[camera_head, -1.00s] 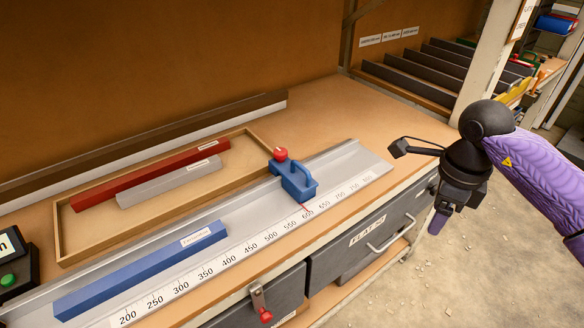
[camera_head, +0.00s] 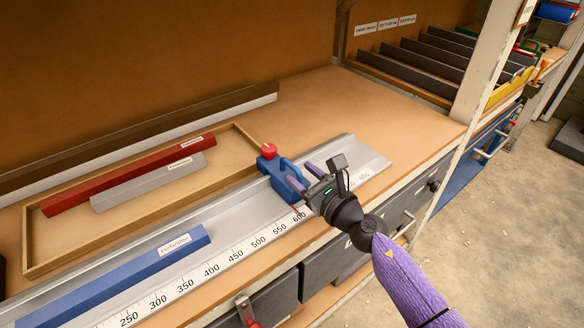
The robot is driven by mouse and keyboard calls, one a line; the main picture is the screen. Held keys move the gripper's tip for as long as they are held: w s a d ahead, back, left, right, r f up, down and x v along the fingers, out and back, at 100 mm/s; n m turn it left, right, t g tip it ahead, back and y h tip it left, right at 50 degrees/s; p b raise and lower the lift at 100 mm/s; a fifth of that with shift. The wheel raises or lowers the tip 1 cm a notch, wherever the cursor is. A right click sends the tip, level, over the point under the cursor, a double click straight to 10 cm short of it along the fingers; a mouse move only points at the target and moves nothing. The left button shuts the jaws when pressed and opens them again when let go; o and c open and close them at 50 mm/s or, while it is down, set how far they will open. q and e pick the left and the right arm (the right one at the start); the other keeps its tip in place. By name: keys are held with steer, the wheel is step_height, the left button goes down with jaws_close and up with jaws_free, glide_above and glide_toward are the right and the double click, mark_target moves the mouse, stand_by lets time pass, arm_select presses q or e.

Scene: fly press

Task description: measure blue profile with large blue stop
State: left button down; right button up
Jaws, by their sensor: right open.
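The blue profile (camera_head: 120,278) lies lengthwise in the grey measuring channel (camera_head: 225,222), with a white label near its right end. The large blue stop (camera_head: 283,181) with a red knob (camera_head: 268,150) sits on the channel near the 600 mark, apart from the profile's right end. My right gripper (camera_head: 302,176) is open at the right side of the stop, its purple fingers pointing at the stop's handle. Whether the fingers touch the handle cannot be told. My left gripper is not in view.
A wooden tray (camera_head: 33,247) behind the channel holds a red profile (camera_head: 125,176) and a grey profile (camera_head: 150,182). Dark slotted dividers (camera_head: 405,73) stand at the back right. Drawers lie under the bench front. The bench top (camera_head: 385,112) behind the channel's right end is clear.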

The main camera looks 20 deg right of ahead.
mark_target(282, 171)
steer(key=shift+x, duration=1.45)
jaws_close()
stand_by(0.3)
